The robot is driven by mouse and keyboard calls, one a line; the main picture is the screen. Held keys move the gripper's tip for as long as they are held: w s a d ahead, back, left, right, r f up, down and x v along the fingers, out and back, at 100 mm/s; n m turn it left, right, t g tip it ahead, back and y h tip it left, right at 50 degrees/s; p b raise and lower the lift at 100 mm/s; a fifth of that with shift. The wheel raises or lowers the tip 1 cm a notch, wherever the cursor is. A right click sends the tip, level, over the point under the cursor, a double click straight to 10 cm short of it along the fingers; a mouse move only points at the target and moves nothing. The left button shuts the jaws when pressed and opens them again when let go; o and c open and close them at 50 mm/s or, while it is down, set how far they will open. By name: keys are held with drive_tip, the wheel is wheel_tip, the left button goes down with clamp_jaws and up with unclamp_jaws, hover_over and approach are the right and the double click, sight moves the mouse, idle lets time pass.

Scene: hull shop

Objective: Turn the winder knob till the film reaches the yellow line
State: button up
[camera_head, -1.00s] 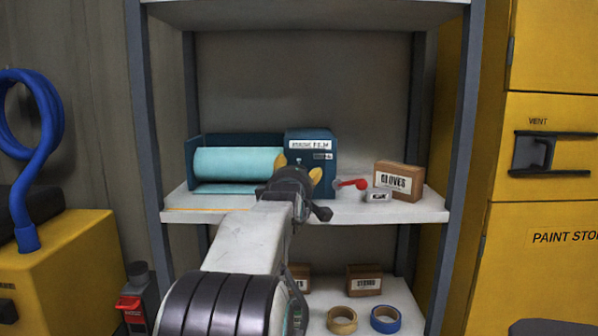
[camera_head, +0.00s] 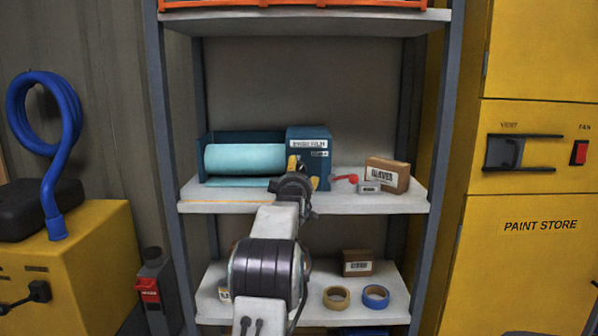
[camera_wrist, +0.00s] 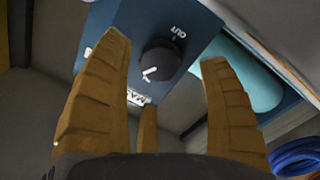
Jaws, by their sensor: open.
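The blue winder box (camera_head: 309,143) stands on the middle shelf, with a teal film roll (camera_head: 245,158) to its left. The film's flat end (camera_head: 236,182) lies below the roll. A thin yellow line (camera_head: 195,203) shows near the shelf's left front edge, apart from the film. My gripper (camera_head: 303,173) is in front of the box and hides the knob in the head view. In the wrist view the black knob (camera_wrist: 160,57) with a white mark shows between the spread, open fingers. Whether they touch it I cannot tell. A label reads "OUT".
A red-handled tool (camera_head: 346,178), a small grey block (camera_head: 369,187) and a gloves carton (camera_head: 387,174) sit right of the box. Tape rolls (camera_head: 336,297) and a small carton (camera_head: 357,262) are on the shelf below. Shelf posts (camera_head: 436,170) bound both sides.

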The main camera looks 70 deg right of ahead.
sight(299, 170)
drive_tip(key=shift+p+x, duration=0.6)
drive_tip(key=shift+x, duration=1.4)
drive_tip(key=shift+c, duration=0.3)
drive_tip(key=c, duration=1.1)
drive_tip(key=shift+c, duration=0.3)
